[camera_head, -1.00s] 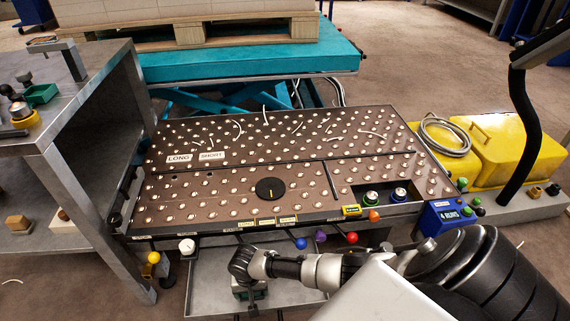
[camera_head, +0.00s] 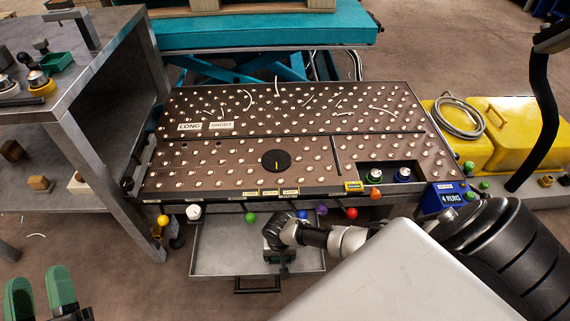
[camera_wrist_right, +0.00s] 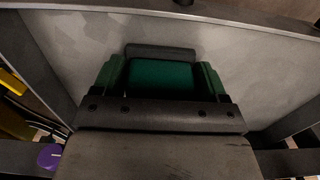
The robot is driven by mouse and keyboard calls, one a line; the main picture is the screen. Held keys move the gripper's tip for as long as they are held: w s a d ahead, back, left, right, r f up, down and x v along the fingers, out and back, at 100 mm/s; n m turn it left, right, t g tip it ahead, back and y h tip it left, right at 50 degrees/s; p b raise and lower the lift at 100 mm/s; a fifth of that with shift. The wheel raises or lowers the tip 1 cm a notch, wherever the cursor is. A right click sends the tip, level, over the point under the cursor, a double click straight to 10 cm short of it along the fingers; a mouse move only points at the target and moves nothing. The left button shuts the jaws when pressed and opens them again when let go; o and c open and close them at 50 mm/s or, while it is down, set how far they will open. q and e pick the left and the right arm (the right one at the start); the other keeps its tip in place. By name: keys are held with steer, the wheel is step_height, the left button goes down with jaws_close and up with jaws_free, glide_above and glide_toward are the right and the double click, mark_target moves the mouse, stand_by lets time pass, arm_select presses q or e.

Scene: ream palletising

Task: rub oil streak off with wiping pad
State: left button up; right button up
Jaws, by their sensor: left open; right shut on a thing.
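The wiping pad (camera_wrist_right: 163,76), a dark green block with a grey edge, sits between the green fingers of my right gripper (camera_wrist_right: 160,80). In the head view my right gripper (camera_head: 278,248) is over the shallow grey tray (camera_head: 222,250) below the roller table and largely hides the pad. The tray's pale, mottled floor (camera_wrist_right: 255,75) also shows in the right wrist view. I cannot make out a distinct oil streak; whether the pad touches the floor is unclear. My left gripper (camera_head: 41,293) is open and empty at the lower left, its green fingers apart.
The roller table (camera_head: 300,160) stands above the tray, with coloured knobs such as a red one (camera_head: 352,213) along its front edge. A grey metal bench (camera_head: 90,100) is at left. Yellow cases (camera_head: 510,135) are at right. The floor at lower left is largely clear.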

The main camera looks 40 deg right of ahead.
steer(key=shift+s+d+r, duration=0.1)
steer(key=shift+s+d, duration=0.05)
steer(key=shift+d, duration=0.05)
steer(key=shift+r+p, duration=0.6)
steer(key=shift+r, duration=0.25)
steer(key=shift+r+p, duration=0.3)
steer(key=shift+p, duration=0.05)
steer(key=shift+r+p, duration=0.45)
steer(key=shift+p, duration=0.05)
arm_select(q)
steer(key=shift+s+a+f+g+y, duration=0.7)
steer(key=shift+a+f+g+y, duration=0.95)
steer(key=shift+f+g, duration=3.6)
arm_select(e)
steer(key=shift+r+p, duration=0.35)
steer(key=shift+p, duration=0.1)
steer(key=shift+r+p, duration=0.75)
steer(key=shift+p, duration=0.1)
steer(key=shift+r+p, duration=0.65)
steer(key=shift+p, duration=0.05)
arm_select(q)
steer(key=s+a+f+n+g+y+p, duration=0.1)
steer(key=s+a+f+g, duration=0.3)
steer(key=s+g, duration=0.4)
steer(key=shift+s+a+y, duration=0.5)
steer(key=shift+s+y, duration=0.25)
steer(key=shift+s, duration=0.4)
arm_select(e)
steer(key=shift+a+r, duration=0.1)
steer(key=shift+r, duration=0.5)
